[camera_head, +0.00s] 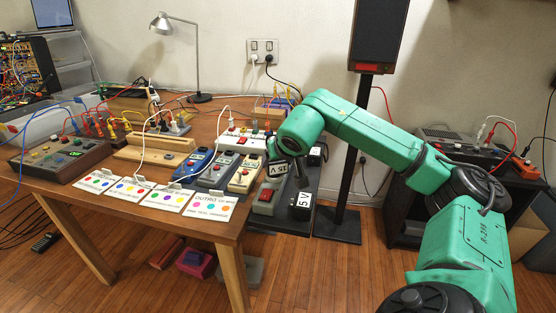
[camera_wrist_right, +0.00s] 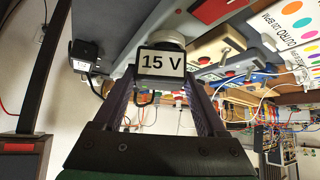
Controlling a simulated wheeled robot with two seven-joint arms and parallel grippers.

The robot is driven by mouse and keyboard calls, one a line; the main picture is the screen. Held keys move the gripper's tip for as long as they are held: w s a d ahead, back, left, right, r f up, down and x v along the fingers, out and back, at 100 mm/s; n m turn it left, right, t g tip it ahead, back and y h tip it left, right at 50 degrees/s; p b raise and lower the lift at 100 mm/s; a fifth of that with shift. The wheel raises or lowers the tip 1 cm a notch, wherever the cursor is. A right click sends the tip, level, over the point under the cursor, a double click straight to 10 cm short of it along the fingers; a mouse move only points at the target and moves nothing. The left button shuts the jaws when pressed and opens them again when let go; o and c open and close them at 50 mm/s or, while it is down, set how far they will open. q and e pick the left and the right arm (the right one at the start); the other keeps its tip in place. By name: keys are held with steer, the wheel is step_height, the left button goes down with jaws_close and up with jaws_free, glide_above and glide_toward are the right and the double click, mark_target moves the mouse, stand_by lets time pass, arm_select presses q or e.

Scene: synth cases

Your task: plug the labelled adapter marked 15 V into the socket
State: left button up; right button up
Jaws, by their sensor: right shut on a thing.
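The adapter marked 15 V (camera_wrist_right: 162,63) is held between the fingers of my right gripper (camera_wrist_right: 163,80). Its white label faces the wrist camera; in the head view the label (camera_head: 277,168) appears upside down. My right gripper (camera_head: 292,158) is above the dark bench section at the table's right end. A pale round part (camera_wrist_right: 160,37) shows just behind the adapter; whether they touch, and whether it is the socket, I cannot tell. A black adapter marked 5 V (camera_head: 303,200) stands to the right of a grey box with a red switch (camera_head: 265,198). My left gripper is out of view.
Another black adapter (camera_head: 318,154) stands behind, near a black speaker stand (camera_head: 352,160). Left of the gripper are several control boxes, including a blue one (camera_head: 193,163), white cards with coloured dots (camera_head: 209,205), and loose cables. A white power strip (camera_head: 243,141) lies behind them.

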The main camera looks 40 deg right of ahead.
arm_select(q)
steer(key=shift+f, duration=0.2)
arm_select(e)
steer(key=shift+f, duration=0.3)
steer(key=o, duration=1.4)
steer(key=shift+r, duration=0.1)
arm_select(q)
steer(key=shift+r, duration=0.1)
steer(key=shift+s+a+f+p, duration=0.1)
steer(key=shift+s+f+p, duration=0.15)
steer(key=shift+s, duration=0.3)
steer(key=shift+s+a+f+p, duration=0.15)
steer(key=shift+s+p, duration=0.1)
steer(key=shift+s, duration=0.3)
arm_select(e)
steer(key=v, duration=1.4)
steer(key=shift+s+a+r, duration=0.15)
steer(key=shift+s+r, duration=0.05)
